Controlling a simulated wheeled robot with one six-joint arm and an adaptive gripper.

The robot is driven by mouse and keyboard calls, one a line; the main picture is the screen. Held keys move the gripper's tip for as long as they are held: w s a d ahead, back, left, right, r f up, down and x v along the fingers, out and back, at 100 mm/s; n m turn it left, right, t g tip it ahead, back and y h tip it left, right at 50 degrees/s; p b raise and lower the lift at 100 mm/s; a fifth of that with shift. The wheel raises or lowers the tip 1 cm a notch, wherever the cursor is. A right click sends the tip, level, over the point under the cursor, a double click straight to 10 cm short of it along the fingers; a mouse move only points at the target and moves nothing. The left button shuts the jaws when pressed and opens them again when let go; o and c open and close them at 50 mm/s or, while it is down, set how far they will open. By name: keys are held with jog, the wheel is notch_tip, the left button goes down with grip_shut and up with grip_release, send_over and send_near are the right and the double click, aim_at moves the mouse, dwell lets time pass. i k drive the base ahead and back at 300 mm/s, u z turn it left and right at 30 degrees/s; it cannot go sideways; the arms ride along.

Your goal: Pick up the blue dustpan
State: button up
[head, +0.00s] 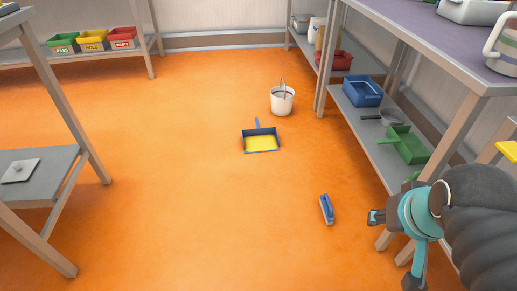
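The blue dustpan (261,132) lies on the orange floor near the middle of the head view. Its short blue handle points away from me, and its inside looks yellow. My gripper (374,217) shows at the lower right, at the end of my teal and dark arm. It is well in front of the dustpan and to its right, apart from it. It is small and seen from the side, so I cannot tell whether its fingers are open or shut.
A white bucket (283,102) stands just behind the dustpan to the right. A blue brush (326,209) lies left of my gripper. Shelving (350,104) with bins and a green dustpan (409,147) runs along the right. A table (50,165) stands left.

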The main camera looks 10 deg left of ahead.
aim_at(257, 140)
jog(key=u, duration=0.75)
jog(key=i, duration=0.6)
jog(key=u, duration=0.85)
jog(key=i, duration=1.2)
jog(key=z, duration=0.55)
jog(key=i, duration=0.9)
jog(key=z, duration=1.25)
jog(key=i, duration=0.3)
jog(key=z, duration=0.3)
